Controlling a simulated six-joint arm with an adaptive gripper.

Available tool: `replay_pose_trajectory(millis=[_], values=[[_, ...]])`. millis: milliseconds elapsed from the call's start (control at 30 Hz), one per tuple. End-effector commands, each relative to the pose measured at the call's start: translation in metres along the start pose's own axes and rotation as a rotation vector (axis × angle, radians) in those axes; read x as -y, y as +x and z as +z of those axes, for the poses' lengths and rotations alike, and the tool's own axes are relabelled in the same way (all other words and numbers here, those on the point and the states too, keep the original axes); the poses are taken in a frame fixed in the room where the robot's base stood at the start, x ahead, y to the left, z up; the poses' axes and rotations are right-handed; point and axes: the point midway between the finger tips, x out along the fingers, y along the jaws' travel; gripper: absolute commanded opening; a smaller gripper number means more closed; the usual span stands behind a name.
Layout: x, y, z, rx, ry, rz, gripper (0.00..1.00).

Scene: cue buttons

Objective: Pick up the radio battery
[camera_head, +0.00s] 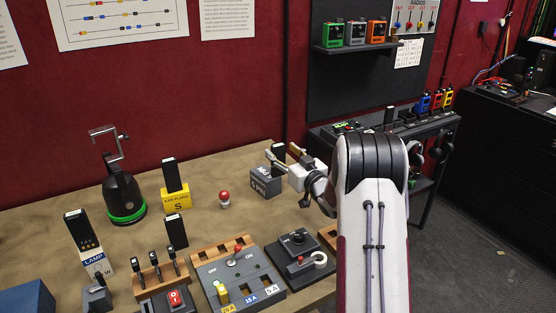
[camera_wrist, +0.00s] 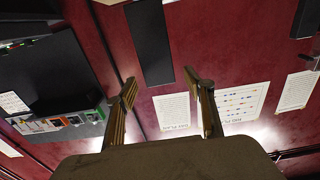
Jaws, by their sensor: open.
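Several similar upright black blocks look like batteries, and I cannot tell from markings which is the radio battery. My gripper (camera_wrist: 160,80) is open and empty, reaching towards the MIC box.
A black-green clamp stand (camera_head: 123,197) and a red-knobbed button (camera_head: 224,199) stand on the brown table. Switch panels (camera_head: 238,278) fill the front. Coloured radios (camera_head: 354,33) sit on the wall shelf.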

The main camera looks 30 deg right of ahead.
Motion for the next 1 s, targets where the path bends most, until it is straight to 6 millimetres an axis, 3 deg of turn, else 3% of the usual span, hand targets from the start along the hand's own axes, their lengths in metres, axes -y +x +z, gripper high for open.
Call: replay_pose_trajectory(millis=[400, 967, 1000], values=[[-0.001, 0.032, 0.002, 0.000, 0.001, -0.001, 0.53], [0.000, 0.034, 0.002, 0.000, 0.001, 0.000, 0.53], [0.000, 0.034, 0.002, 0.000, 0.001, 0.000, 0.45]])
